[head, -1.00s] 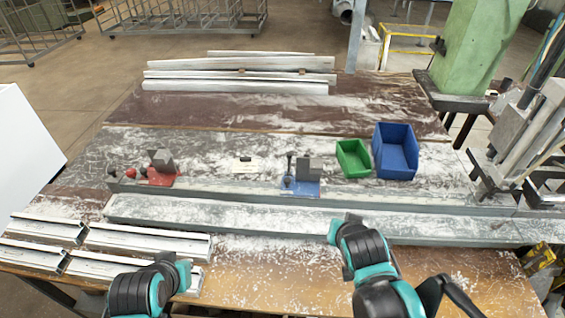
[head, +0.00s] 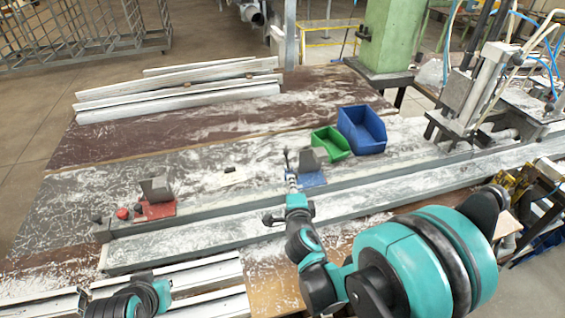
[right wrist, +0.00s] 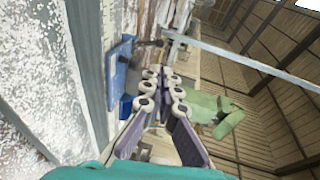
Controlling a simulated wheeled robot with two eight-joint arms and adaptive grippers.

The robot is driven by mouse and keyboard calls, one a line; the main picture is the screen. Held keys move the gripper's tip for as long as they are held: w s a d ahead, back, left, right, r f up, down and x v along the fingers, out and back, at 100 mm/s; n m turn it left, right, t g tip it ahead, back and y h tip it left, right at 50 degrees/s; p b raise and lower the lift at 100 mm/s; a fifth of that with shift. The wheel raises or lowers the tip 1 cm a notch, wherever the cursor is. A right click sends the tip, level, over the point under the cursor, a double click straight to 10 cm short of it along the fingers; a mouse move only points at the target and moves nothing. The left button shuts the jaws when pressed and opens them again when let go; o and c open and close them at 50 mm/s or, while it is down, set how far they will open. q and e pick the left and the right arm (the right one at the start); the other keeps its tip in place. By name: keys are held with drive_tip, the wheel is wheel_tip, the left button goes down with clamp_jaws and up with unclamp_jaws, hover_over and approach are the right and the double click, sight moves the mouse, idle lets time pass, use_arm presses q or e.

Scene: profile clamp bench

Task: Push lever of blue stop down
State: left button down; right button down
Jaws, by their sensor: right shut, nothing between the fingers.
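The blue stop (head: 312,180) sits on the bench behind the long grey rail, with a dark grey block on its blue base. Its upright lever (head: 286,156) has a dark knob and stands at the base's left side. My right gripper (head: 291,184) is shut and empty, close in front of the lever; contact cannot be told. In the right wrist view the shut fingers (right wrist: 161,74) lie beside the blue base (right wrist: 119,75). My left gripper (head: 145,283) is low at the left, and its jaws cannot be made out.
A red stop (head: 155,210) with a grey block stands farther left. Green (head: 331,144) and blue (head: 362,130) bins stand behind the blue stop. Pale profiles (head: 180,92) lie at the back; others lie at front left. A machine (head: 480,90) stands at right.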

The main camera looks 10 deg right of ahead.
sight(286, 154)
use_arm(q)
drive_tip(key=shift+d, duration=0.1)
use_arm(e)
drive_tip(key=shift+d, duration=0.1)
drive_tip(key=shift+w+f, duration=0.1)
